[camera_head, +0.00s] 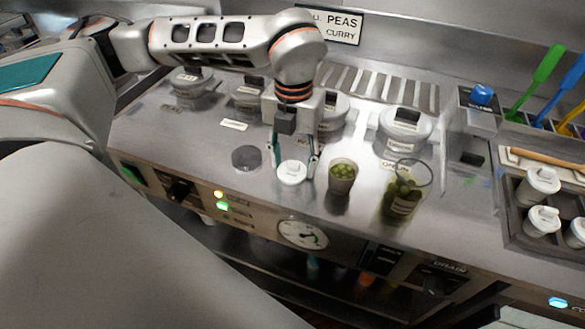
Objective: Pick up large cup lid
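A white round lid (292,174) lies on the steel counter in front of the pots. A dark grey disc (246,158) lies to its left. I cannot tell from labels which is the large cup lid. My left gripper (294,163) points down over the white lid, its two fingers spread on either side of it. Whether the fingertips touch the lid's edge is too small to tell. A smaller cup of peas (342,177) and a larger clear cup of peas (403,194) stand to the right, both open at the top. My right gripper is not in view.
Several lidded pots stand behind, one at the right (404,127). A holder with a blue-capped item (481,95) and coloured utensils is at the far right, above a tray of white-lidded containers (541,186). The control panel with a gauge (303,234) faces the front.

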